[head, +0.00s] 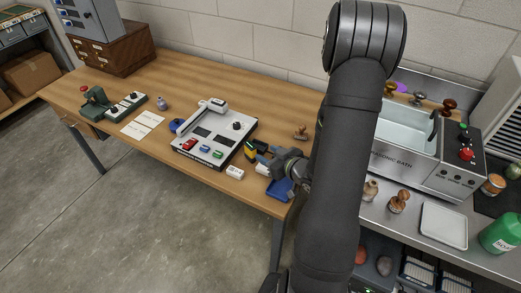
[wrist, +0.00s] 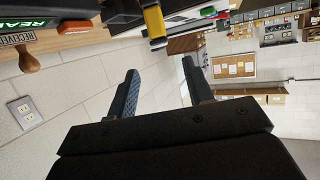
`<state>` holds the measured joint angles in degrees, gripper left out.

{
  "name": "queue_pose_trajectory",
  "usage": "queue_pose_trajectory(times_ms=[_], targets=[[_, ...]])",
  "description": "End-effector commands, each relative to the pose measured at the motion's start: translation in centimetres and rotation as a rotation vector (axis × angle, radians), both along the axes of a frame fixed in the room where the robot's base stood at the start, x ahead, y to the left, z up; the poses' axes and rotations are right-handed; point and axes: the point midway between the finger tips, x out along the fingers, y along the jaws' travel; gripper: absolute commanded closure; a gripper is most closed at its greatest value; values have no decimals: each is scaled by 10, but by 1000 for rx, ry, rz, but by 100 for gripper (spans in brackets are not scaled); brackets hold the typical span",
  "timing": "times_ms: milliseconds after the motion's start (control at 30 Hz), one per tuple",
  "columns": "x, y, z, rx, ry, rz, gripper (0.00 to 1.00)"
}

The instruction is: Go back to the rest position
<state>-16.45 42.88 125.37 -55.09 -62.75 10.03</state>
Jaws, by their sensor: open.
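My gripper (head: 268,154) is in the head view at the front right of the wooden table, beside the grey device with coloured buttons (head: 208,135). My arm reaches down to it from the right. In the wrist view the two fingers of my gripper (wrist: 160,75) stand wide apart with nothing between them. A yellow and black object (head: 250,150) shows close to the fingers in the head view; I cannot tell whether they touch. A yellow piece (wrist: 153,22) also shows beyond the fingers in the wrist view.
A small white block (head: 235,172) and a blue item (head: 280,188) lie near the table's front edge. A wooden-handled stamp (head: 301,133) stands behind my gripper. An ultrasonic bath (head: 415,150) stands at right. White cards (head: 143,124) lie at left. The table's back middle is clear.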

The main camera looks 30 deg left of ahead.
Motion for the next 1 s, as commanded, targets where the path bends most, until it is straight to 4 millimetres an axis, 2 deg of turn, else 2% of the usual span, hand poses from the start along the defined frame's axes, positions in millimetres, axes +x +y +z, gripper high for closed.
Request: queue_pose_trajectory(times_ms=[200, 567, 767, 1000], targets=[[-5, -11, 5, 1, 0, 0, 53], [-5, -10, 4, 1, 0, 1, 53], [1, 4, -2, -1, 0, 3, 53], [16, 41, -16, 0, 0, 5, 53]])
